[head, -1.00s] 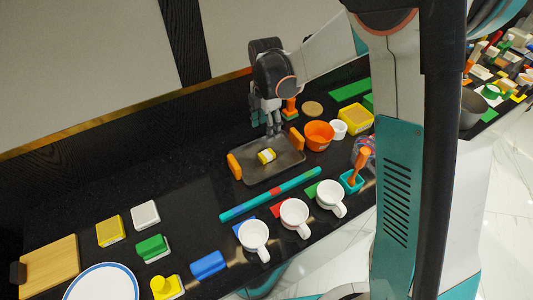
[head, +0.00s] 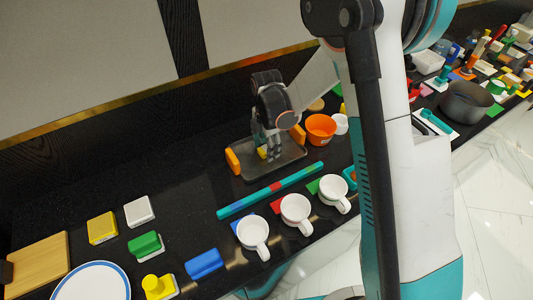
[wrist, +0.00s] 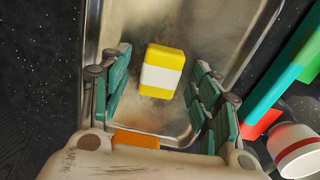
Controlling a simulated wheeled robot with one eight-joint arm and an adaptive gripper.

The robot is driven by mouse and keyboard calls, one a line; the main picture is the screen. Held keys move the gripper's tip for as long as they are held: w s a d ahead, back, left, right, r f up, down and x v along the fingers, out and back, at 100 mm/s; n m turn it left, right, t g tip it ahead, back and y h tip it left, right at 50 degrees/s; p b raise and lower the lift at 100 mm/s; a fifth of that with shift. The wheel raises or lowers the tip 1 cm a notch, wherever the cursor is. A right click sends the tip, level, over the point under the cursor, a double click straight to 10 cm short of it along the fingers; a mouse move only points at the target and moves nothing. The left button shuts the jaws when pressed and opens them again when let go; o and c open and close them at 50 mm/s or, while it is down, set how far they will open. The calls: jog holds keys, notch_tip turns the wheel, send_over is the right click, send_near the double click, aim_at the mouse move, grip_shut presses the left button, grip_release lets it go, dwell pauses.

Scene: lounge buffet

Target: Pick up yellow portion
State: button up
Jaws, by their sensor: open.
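The yellow portion (wrist: 162,72) is a small yellow block with a white band. It lies in a dark metal tray (wrist: 130,20) with orange handles, and the wrist view shows it between my two green-padded fingers. My gripper (wrist: 158,95) is open, with a gap on both sides of the portion. In the head view my gripper (head: 270,156) points down over the tray (head: 290,161). The portion (head: 262,153) is partly hidden there by the fingers.
A colored bar (head: 270,191) lies in front of the tray, with white cups (head: 296,213) beyond it. An orange bowl (head: 320,129) stands close to the tray's right. An orange handle (wrist: 135,139) shows below the portion in the wrist view. The counter left of the tray is mostly clear.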

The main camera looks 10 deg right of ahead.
jog(key=shift+f, duration=0.15)
jog(key=shift+c, duration=0.3)
jog(key=c, duration=0.8)
notch_tip(320, 180, up, 20)
jog(key=p, duration=0.6)
